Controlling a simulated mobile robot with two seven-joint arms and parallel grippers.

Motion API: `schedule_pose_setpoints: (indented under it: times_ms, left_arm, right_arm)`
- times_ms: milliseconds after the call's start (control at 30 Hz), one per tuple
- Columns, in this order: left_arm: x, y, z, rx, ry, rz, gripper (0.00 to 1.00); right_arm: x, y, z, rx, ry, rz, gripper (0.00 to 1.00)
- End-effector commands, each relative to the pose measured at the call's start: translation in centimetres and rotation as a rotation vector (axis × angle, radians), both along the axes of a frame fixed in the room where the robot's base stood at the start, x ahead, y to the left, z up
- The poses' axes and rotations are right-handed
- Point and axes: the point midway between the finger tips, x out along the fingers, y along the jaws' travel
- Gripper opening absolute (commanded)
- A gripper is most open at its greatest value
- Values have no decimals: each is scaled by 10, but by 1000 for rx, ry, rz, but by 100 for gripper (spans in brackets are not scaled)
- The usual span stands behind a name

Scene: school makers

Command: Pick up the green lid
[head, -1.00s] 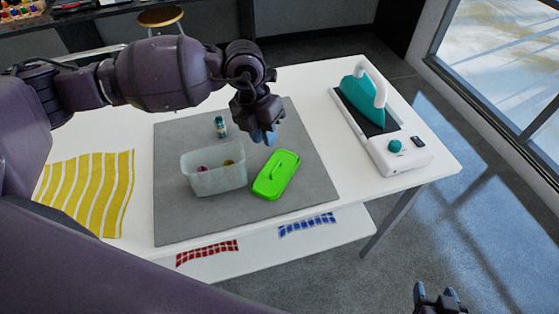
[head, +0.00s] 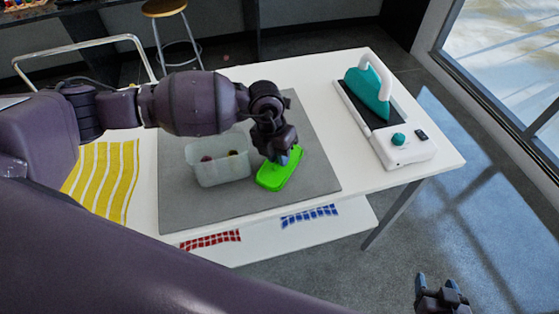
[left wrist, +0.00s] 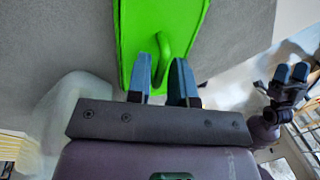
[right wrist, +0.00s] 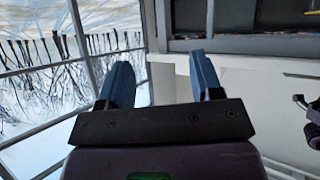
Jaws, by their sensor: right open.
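The green lid (head: 275,182) lies on the grey mat, just right of the translucent container. In the left wrist view, the lid (left wrist: 194,20) has a raised handle (left wrist: 165,50) on top. My left gripper (head: 285,156) is over the lid's far part, pointing down. In the left wrist view my left gripper (left wrist: 160,70) is open, its blue fingertips on either side of the handle with a visible gap. My arm hides part of the lid in the head view. My right gripper (head: 438,281) is open and empty, well away from the table at the lower right.
The translucent container (head: 221,174) holds small items beside the lid. The grey mat (head: 210,210) covers the table's middle. A teal iron (head: 370,95) on its base (head: 405,155) stands right. A yellow striped cloth (head: 103,185) lies left. The mat's front is clear.

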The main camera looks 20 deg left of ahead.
Motion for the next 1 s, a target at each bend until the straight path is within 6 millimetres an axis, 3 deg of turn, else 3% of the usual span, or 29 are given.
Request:
schedule_pose_setpoints:
  times_ms: [200, 367, 800, 1000]
  left_arm:
    - [0, 0, -1, 0, 0, 0, 21]
    - [0, 0, -1, 0, 0, 0, 0]
    - [-1, 0, 0, 0, 2, 0, 0]
    - [0, 1, 19, 1, 0, 0, 0]
  right_arm:
    - [-4, -1, -4, 0, 10, -2, 60]
    - [-9, -2, -8, 0, 24, -5, 60]
    - [-9, -2, -8, -1, 23, -6, 60]
    - [-3, -1, -2, 0, 8, -2, 60]
